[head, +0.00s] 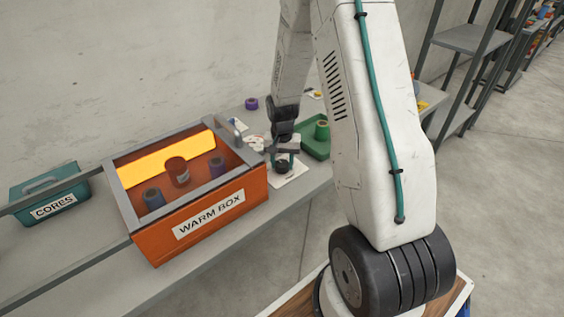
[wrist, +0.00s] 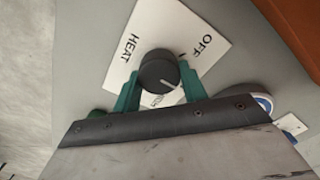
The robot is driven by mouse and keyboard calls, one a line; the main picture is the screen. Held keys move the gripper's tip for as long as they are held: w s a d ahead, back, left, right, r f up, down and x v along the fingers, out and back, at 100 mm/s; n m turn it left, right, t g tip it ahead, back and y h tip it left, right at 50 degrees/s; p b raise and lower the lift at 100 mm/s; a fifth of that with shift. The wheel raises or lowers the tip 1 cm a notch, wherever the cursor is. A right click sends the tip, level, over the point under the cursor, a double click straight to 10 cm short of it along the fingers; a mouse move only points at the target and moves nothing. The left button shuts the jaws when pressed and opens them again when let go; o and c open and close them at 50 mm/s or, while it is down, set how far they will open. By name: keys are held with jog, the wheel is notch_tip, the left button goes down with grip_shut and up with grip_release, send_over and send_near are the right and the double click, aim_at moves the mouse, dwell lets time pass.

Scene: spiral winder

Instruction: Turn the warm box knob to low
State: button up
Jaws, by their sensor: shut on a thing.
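The dark round knob (wrist: 158,68) sits on a white plate (wrist: 203,25) on the grey bench. The plate reads HEAT and OFF; a third label is partly hidden under the knob and gripper and I cannot read it for sure. The knob's white pointer line aims to the lower right in the wrist view, away from OFF. My gripper (wrist: 159,82) is shut on the knob, one teal finger on each side. In the head view the knob (head: 283,167) and plate (head: 292,178) lie right of the orange warm box (head: 222,222), below my gripper (head: 283,155).
The open-topped warm box holds several spools and a glowing yellow panel (head: 150,170). A green tray (head: 313,149) with a green spool (head: 322,131) stands close behind the knob, to the right. A purple spool (head: 251,103) and a teal CORES bin (head: 72,190) are farther off.

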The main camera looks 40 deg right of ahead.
aim_at(282, 163)
jog(key=o, duration=1)
notch_tip(282, 163, up, 8)
jog(key=shift+f, duration=0.1)
jog(key=s+a+r+n, duration=0.3)
jog(key=s+a+r, duration=0.2)
jog(key=s+r, duration=0.3)
jog(key=s+a+r+n+t, duration=0.1)
jog(key=s+a+r+n, duration=0.1)
jog(key=s+a+r, duration=0.4)
jog(key=s+a+r+n, duration=0.3)
jog(key=s+a+r, duration=0.3)
jog(key=s+r, duration=0.4)
jog(key=shift+s+a+n, duration=0.1)
jog(key=shift+s+n, duration=0.2)
jog(key=shift+s, duration=1.45)
